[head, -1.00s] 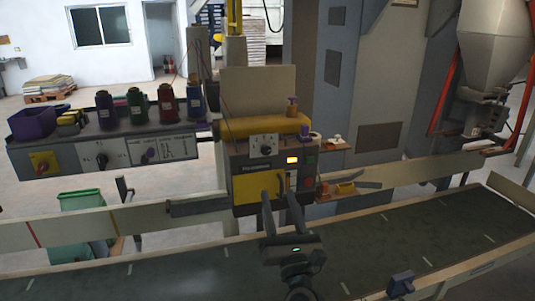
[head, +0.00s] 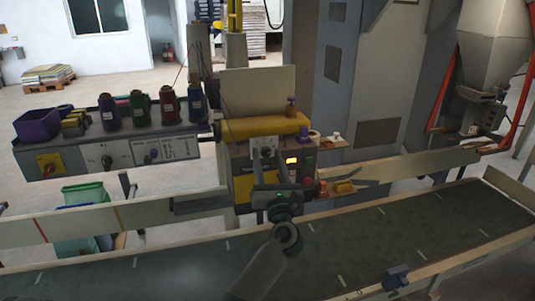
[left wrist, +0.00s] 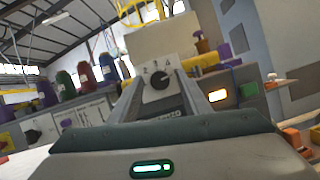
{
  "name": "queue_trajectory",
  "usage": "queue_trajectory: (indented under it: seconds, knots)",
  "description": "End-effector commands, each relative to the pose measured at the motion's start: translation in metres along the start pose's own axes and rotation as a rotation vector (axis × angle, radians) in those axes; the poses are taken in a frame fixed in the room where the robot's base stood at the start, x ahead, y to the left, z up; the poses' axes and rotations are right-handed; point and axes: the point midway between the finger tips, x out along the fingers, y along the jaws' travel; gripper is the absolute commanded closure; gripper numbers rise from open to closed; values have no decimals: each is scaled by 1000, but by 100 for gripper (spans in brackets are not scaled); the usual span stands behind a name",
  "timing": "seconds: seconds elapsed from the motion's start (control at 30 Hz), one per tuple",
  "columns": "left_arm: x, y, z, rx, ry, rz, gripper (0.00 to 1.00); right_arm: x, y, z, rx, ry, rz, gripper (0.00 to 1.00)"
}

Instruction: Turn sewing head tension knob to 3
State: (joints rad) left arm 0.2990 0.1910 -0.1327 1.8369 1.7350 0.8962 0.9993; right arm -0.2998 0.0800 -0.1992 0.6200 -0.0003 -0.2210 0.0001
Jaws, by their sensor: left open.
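The sewing head (head: 240,160) is a yellow and grey box with a white dial plate (head: 263,142) on its front. In the left wrist view the round black tension knob (left wrist: 159,82) sits on that plate, with numerals above it, 3 at the top and 4 to its right. Its pale mark seems to lean to the upper right; the exact setting is unclear. My left gripper (head: 264,166) is open and empty in front of the sewing head. Its fingers (left wrist: 159,90) flank the knob in the wrist view; whether they touch it cannot be told. My right gripper is not in view.
A lit orange display (head: 292,161) and a green button (head: 309,161) are right of the dial. A panel with other knobs (head: 105,162) and thread spools (head: 138,110) stands left. The dark conveyor belt (head: 350,235) runs below. An orange-handled tool (head: 341,187) lies at right.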

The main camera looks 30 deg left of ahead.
Motion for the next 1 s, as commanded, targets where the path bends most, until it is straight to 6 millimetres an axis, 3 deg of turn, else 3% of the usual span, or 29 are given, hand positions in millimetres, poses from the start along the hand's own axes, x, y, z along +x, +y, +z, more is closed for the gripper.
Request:
queue_trajectory:
  seconds: [0.4,0.43,0.6,1.0]
  knots:
    - [6,0,-1,-1,1,-1,57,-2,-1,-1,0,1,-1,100]
    - [6,0,-1,-1,1,-1,59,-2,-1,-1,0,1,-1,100]
    - [6,0,-1,-1,1,-1,98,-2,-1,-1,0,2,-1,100]
    - [6,-1,-2,-21,1,8,98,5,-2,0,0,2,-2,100]
